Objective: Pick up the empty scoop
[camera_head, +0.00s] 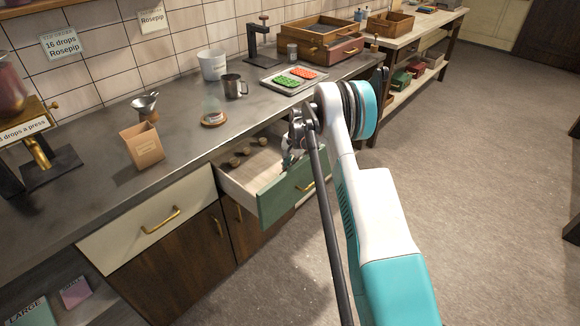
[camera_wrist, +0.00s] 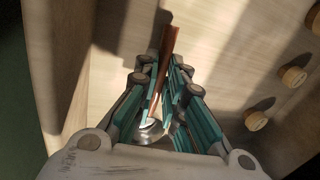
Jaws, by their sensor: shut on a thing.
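The scoop shows in the wrist view, with a brown handle (camera_wrist: 168,42) and a shiny metal bowl (camera_wrist: 150,132). My gripper (camera_wrist: 162,66) is shut on the scoop, with its fingers on both sides of it. The handle sticks out beyond the fingertips and the bowl lies back between the fingers. The inside of the bowl is mostly hidden. In the head view my gripper (camera_head: 291,157) is down in the open green-fronted drawer (camera_head: 290,192), and my arm hides most of the scoop there. I cannot tell whether the scoop touches the drawer floor.
Several corks (camera_wrist: 257,120) lie in the drawer beside my gripper. The drawer walls stand close around it. The floor at right is clear.

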